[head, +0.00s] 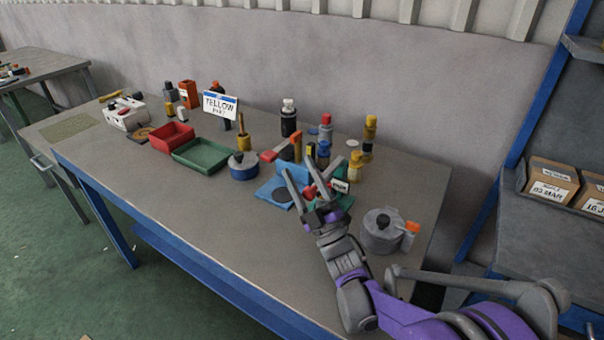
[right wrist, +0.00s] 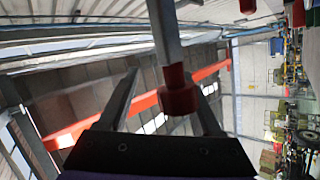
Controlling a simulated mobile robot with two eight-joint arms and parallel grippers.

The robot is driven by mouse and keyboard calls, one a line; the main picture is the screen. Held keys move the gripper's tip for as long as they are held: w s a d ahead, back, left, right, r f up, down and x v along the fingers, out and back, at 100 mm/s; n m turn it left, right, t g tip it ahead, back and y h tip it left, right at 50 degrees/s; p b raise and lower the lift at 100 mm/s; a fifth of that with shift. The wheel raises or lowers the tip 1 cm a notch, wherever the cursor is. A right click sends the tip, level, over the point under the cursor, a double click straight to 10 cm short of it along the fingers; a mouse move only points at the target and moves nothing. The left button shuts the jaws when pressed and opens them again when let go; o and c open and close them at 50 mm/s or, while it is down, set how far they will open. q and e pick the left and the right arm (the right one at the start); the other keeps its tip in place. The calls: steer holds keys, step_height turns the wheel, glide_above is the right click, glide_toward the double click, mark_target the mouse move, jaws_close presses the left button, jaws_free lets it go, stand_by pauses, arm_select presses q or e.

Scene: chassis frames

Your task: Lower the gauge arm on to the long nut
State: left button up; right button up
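My right gripper (head: 312,168) is open, with its two grey fingers spread and pointing up over the blue fixture (head: 266,192) on the bench. In the right wrist view the open fingers (right wrist: 168,98) show with a grey bar with a dark red end block (right wrist: 178,96), which looks like the gauge arm. The bar comes down from the top and its red end overlaps the space by the right-hand finger; contact cannot be told. In the head view a bit of red (head: 311,191) shows beside the fingers. I cannot pick out the long nut; my gripper hides part of the fixture.
Around the fixture stand a blue round tin (head: 243,172), several bottles and a small white label (head: 340,186). A grey lidded pot (head: 380,238) stands close right of my arm. Green (head: 205,158) and red (head: 172,142) trays lie left. The bench front (head: 230,225) is clear.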

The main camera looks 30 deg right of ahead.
steer(key=shift+d, duration=0.1)
steer(key=s, duration=1.3)
steer(key=shift+d+f+p, duration=0.35)
steer(key=shift+f, duration=0.05)
